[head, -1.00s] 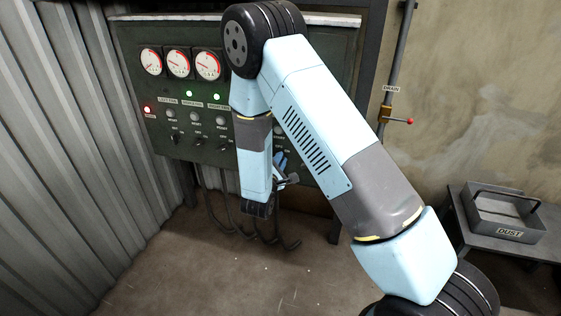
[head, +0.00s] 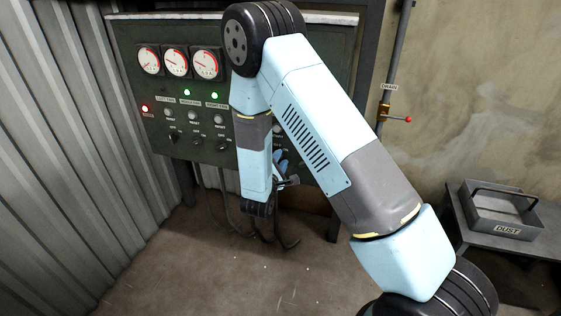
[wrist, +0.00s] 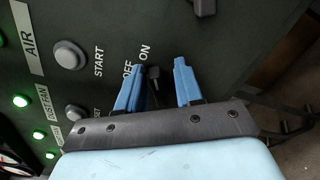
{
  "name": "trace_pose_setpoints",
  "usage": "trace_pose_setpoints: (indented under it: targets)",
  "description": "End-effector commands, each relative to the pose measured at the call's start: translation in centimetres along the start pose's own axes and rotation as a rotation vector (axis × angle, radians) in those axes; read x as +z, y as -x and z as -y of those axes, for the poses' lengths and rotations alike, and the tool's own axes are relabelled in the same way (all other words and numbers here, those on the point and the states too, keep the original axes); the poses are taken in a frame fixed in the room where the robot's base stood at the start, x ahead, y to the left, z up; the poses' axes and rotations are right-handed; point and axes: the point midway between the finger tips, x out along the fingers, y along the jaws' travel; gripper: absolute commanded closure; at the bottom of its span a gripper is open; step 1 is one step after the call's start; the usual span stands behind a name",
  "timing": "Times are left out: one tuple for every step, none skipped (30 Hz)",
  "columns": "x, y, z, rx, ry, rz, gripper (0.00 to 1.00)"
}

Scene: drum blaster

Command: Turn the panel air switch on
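The panel air switch (wrist: 153,74) is a small dark lever below the START button in the AIR column, by the OFF and ON labels. In the wrist view it shows between the two blue fingers of my gripper (wrist: 158,85). The fingers are apart, one on each side of the lever, with a gap visible on the right side. I cannot tell whether the left finger touches it, nor clearly which way the lever leans. In the head view my gripper (head: 282,164) is at the lower part of the dark control panel (head: 180,90), and my arm hides the air switch.
The AIR start button (wrist: 69,54) is close to the left finger. Other switches (head: 195,139), gauges (head: 176,62) and lit lamps fill the panel's left side. A dark part (wrist: 203,6) sticks out beyond the fingers. Cables hang below. A dust tray (head: 500,210) stands right.

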Motion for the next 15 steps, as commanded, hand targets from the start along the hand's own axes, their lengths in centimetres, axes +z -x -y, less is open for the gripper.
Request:
trace_pose_setpoints:
  targets:
    - [-0.1, 0.0, -0.1, 0.001, -0.001, -0.001, 0.60]
    - [-0.1, 0.0, -0.1, 0.002, -0.001, -0.001, 0.60]
    - [-0.1, 0.0, -0.1, 0.003, -0.002, -0.001, 0.60]
    - [-0.1, 0.0, -0.2, 0.003, -0.002, -0.002, 0.60]
    - [-0.1, 0.0, -0.2, 0.004, -0.002, -0.002, 0.60]
    - [-0.1, 0.0, -0.2, 0.004, -0.003, -0.002, 0.60]
    - [-0.1, 0.0, -0.2, 0.004, -0.003, -0.002, 0.60]
    - [-0.2, 0.1, -0.2, 0.005, -0.003, -0.002, 0.60]
    - [-0.2, 0.2, -0.3, 0.005, -0.003, -0.003, 0.60]
    - [-0.2, 0.3, -0.3, 0.005, -0.003, -0.003, 0.60]
    - [-0.2, 0.5, -0.3, 0.005, -0.004, -0.003, 0.60]
    - [-0.2, 0.8, -0.3, 0.005, -0.004, -0.004, 0.60]
    - [-0.2, 1.1, -0.3, 0.005, -0.004, -0.004, 0.60]
    - [-0.3, 1.5, -0.3, 0.005, -0.004, -0.005, 0.60]
    - [-0.3, 2.1, -0.3, 0.005, -0.003, -0.006, 0.60]
